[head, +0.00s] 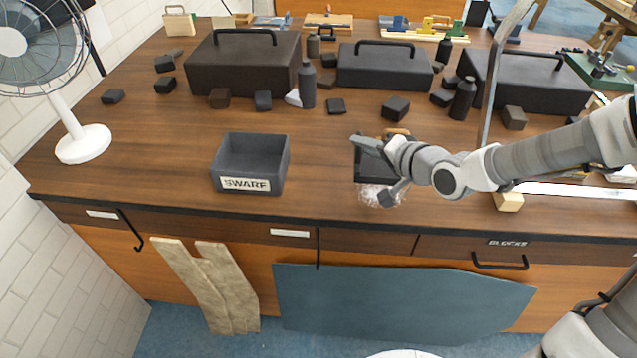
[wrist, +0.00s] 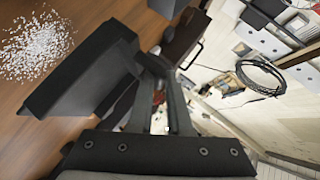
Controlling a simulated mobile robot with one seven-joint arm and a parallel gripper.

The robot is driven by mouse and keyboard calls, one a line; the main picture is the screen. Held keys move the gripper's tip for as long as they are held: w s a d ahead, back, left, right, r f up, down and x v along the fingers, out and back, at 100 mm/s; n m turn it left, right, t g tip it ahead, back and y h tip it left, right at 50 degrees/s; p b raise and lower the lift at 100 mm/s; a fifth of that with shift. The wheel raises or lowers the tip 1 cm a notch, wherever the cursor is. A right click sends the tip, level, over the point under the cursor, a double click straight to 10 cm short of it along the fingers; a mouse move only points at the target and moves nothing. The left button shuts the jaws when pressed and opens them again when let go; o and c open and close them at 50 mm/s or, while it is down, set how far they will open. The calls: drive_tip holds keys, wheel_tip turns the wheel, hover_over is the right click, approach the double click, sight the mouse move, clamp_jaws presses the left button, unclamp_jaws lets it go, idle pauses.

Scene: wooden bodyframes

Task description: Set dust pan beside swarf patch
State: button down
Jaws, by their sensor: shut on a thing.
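The dust pan is a dark, shallow pan (head: 368,170), partly hidden by my arm in the head view. In the wrist view it is a large black shape (wrist: 85,80) at the left. My gripper (wrist: 158,78) is shut on it; the exact grip is hard to make out. The swarf patch (head: 378,196) is a small scatter of pale shavings just in front of the pan, near the bench's front edge. It also shows in the wrist view (wrist: 38,47), beside the pan's edge. Whether the pan touches the wood I cannot tell.
A dark bin labelled SWARF (head: 249,184) stands left of the pan, with bare bench between. Dark toolboxes (head: 245,65), bottles (head: 307,85) and several small dark blocks stand behind. A white fan (head: 82,143) is at far left. A wooden block (head: 508,201) lies right.

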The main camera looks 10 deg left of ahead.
drive_tip(key=shift+a+f+b, duration=2.6)
drive_tip(key=shift+a+f, duration=2.6)
drive_tip(key=shift+a, duration=0.1)
drive_tip(key=c, duration=0.9)
unclamp_jaws()
drive_tip(key=shift+f, duration=0.1)
drive_tip(key=shift+o, duration=0.2)
